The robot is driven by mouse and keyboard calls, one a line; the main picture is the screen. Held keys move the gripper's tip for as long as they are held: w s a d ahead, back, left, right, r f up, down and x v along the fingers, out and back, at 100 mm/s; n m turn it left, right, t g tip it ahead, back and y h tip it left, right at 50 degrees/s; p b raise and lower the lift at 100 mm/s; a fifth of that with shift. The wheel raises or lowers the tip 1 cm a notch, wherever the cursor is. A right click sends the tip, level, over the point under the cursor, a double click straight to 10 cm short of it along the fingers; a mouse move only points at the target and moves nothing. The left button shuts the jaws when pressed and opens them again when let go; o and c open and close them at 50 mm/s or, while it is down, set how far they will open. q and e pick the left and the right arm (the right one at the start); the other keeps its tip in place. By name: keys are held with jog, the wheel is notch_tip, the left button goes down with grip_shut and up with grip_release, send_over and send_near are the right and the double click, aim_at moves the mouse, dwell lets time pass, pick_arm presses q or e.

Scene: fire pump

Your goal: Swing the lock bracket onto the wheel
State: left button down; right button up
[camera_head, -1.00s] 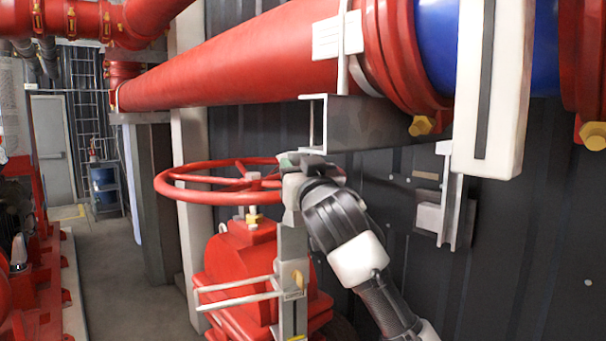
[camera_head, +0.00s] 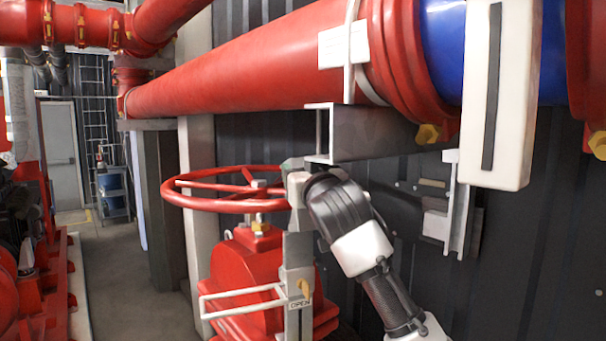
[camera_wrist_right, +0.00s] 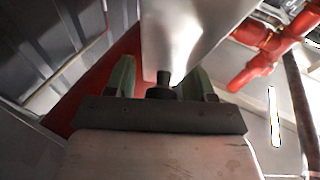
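The red handwheel (camera_head: 225,204) lies flat above a red valve body (camera_head: 250,263) in the head view. The lock bracket (camera_head: 298,254) is a grey upright post beside the wheel's right rim, with an "OPEN" label and a pale wire loop (camera_head: 240,290) reaching left below the wheel. My right gripper (camera_head: 292,170) is at the post's top, close to the rim; whether post and rim touch is unclear. In the right wrist view its green fingers (camera_wrist_right: 162,78) stand apart on either side of a pale metal piece, with a narrow gap at the left finger. My left gripper is out of view.
A large red pipe (camera_head: 240,75) and a grey support beam (camera_head: 365,132) run just above the wheel and my right gripper. A dark corrugated wall (camera_head: 500,270) stands behind. Open floor (camera_head: 125,270) lies to the left.

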jog(key=shift+s, duration=0.1)
jog(key=shift+s+d+f+b, duration=0.15)
jog(key=shift+s+b, duration=0.1)
jog(key=shift+b, duration=0.15)
jog(key=b+v, duration=0.5)
jog(key=v, duration=0.5)
